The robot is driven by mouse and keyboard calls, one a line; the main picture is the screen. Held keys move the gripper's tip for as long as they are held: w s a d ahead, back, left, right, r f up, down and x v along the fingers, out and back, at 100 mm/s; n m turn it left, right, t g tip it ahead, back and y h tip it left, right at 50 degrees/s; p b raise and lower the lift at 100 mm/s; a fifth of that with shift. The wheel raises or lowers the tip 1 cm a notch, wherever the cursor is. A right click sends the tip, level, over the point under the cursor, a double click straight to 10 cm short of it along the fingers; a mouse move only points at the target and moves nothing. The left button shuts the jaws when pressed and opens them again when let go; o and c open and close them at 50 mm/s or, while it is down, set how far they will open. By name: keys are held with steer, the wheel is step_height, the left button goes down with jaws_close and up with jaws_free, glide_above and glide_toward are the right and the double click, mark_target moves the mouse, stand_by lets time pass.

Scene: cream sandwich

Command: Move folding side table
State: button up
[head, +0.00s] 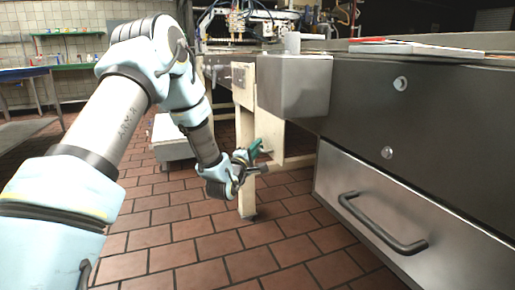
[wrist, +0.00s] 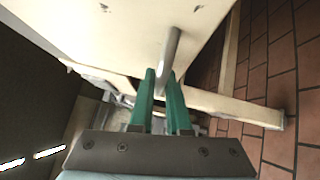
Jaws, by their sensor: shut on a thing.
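A cream frame with a leg (head: 245,195) stands beside the metal counter, low in the head view. I cannot tell for sure whether it is the folding side table. My gripper (head: 258,158) reaches low beside this leg. In the wrist view, a cream panel (wrist: 110,35) fills the upper middle, and a grey metal rod (wrist: 172,48) sticks out from it. The green fingers of my gripper (wrist: 161,80) are shut on the rod's end. The exact contact is partly hidden between the fingers.
A steel drawer front with a handle (head: 380,225) and a metal box (head: 293,85) stand close on the right. A cream beam (wrist: 235,107) runs low beside the fingers. The tiled floor (head: 190,235) is clear in front.

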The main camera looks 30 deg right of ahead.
jaws_close()
stand_by(0.8)
steer(key=shift+a, duration=0.1)
steer(key=w+a+r+m+g+y+p, duration=0.1)
steer(key=a+r+m+g+y+p, duration=0.3)
steer(key=a+r+p, duration=1)
step_height(320, 180, up, 10)
steer(key=m+y+p, duration=0.5)
steer(key=y+p, duration=0.2)
steer(key=p, duration=0.9)
steer(key=shift+w+a+f, duration=0.25)
steer(key=shift+w, duration=0.15)
steer(key=shift+d+r+t, duration=0.1)
steer(key=shift+t, duration=0.2)
steer(key=o, duration=0.6)
jaws_free()
